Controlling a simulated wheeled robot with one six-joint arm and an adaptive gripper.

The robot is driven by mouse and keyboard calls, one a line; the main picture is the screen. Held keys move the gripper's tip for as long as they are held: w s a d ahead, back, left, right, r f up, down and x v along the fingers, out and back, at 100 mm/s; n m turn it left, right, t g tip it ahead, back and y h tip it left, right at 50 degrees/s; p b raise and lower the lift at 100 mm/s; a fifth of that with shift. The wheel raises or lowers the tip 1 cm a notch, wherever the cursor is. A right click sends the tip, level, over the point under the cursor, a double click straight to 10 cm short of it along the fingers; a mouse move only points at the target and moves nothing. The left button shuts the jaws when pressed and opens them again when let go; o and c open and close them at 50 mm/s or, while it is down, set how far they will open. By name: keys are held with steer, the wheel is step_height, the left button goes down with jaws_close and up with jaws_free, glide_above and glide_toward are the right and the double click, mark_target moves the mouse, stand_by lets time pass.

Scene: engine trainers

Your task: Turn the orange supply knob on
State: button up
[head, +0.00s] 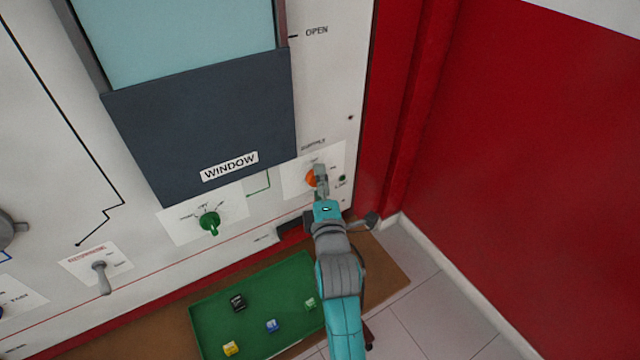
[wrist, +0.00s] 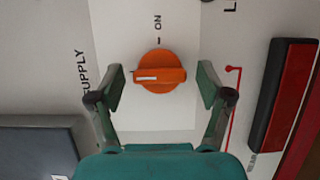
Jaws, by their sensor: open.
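The orange supply knob (wrist: 161,72) is on a white panel plate, in the upper middle of the wrist view. Its white pointer mark is on its left half, pointing left toward the SUPPLY lettering. The ON mark (wrist: 158,27) is above the knob in that view, away from the pointer. My gripper (wrist: 161,86) is open, with one finger on each side of the knob and a visible gap on both sides. In the head view, the knob (head: 311,180) is partly hidden by my gripper (head: 320,182).
A dark WINDOW panel (head: 205,120) is up and left of the knob. A green knob (head: 209,223) and a grey toggle switch (head: 102,277) are further left. A green tray (head: 215,312) with several small blocks lies below. A red wall (head: 530,180) stands at right.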

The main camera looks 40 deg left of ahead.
steer(key=c, duration=1.2)
steer(key=shift+o, duration=0.2)
steer(key=shift+m, duration=0.3)
steer(key=m+g, duration=0.2)
steer(key=m, duration=0.2)
steer(key=m+g, duration=0.3)
steer(key=m, duration=0.1)
steer(key=m+g, duration=0.2)
steer(key=m, duration=0.2)
steer(key=shift+w+d+r+m+g, duration=0.1)
steer(key=shift+w+r+m+g, duration=0.1)
steer(key=shift+m+g, duration=0.15)
